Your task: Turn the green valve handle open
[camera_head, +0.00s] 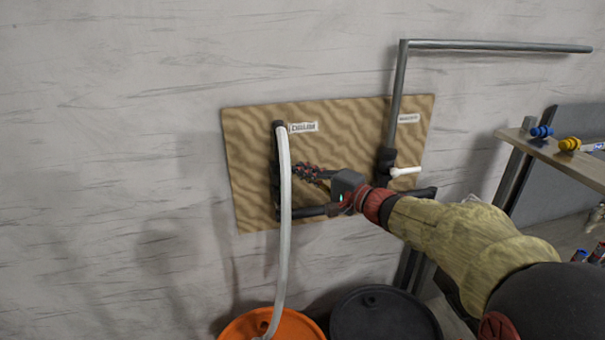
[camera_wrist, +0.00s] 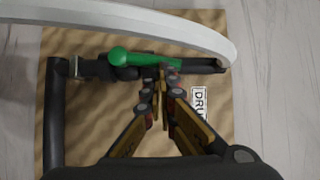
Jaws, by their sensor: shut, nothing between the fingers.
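The green valve handle (camera_wrist: 130,57) shows in the wrist view, with its rounded end at the left and its bar running right, nearly in line with the dark pipe (camera_wrist: 90,68). The handle cannot be made out in the head view, where my gripper and the white hose are in front of that area. My gripper (camera_wrist: 161,80) is shut and empty. Its fingertips are at the right part of the handle and hide some of it; I cannot tell whether they touch it. In the head view my gripper (camera_head: 302,172) is just right of the hose, in front of the board.
A white hose (camera_head: 285,220) hangs close to my gripper and runs down to an orange drum (camera_head: 240,328). A white handle (camera_head: 406,171) is on the right pipe of the brown board (camera_head: 245,190). A black drum (camera_head: 385,318) stands below. A shelf (camera_head: 550,155) is at right.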

